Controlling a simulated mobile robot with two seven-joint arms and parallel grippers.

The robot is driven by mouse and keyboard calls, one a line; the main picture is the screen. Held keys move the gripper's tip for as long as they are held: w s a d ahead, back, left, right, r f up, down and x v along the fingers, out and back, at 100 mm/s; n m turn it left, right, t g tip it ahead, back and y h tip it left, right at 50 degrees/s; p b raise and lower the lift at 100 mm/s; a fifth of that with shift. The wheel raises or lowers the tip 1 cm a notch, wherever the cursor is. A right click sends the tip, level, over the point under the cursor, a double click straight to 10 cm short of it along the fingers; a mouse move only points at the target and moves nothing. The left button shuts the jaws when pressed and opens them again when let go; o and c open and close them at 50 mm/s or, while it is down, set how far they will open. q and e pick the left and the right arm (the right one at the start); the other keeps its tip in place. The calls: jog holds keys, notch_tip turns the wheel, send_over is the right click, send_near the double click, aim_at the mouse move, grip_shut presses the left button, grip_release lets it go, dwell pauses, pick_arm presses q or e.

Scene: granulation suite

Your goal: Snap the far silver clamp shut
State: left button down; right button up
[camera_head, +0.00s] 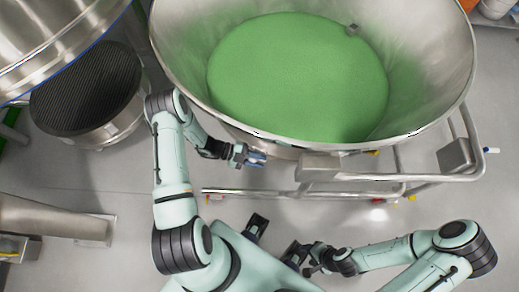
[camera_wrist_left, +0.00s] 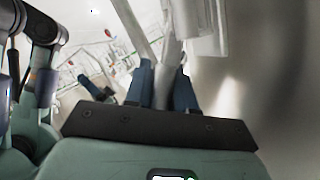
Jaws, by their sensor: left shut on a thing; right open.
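My left gripper (camera_head: 256,158) is beside the near left outer wall of the large steel bowl (camera_head: 185,60). In the left wrist view its two blue fingers (camera_wrist_left: 163,90) are closed on a narrow silver piece (camera_wrist_left: 166,82). It looks like the lever of a silver clamp, but I cannot tell whether it is the far one. In the head view this piece is hidden by the fingers and the bowl's side, so I cannot tell how the clamp stands. My right gripper (camera_head: 302,257) is open and apart from the bowl, low in the head view.
The bowl holds green material (camera_head: 290,75) and stands in a tubular steel frame (camera_head: 400,186) along its near side. A steel vessel (camera_head: 60,35) and a ribbed black drum (camera_head: 88,92) stand at upper left.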

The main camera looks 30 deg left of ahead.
dwell(0.4)
pick_arm(q)
jog(key=c, duration=1)
grip_release()
jog(key=shift+c, duration=0.2)
jog(key=v, duration=1.3)
jog(key=shift+a, duration=0.2)
jog(key=shift+r, duration=0.1)
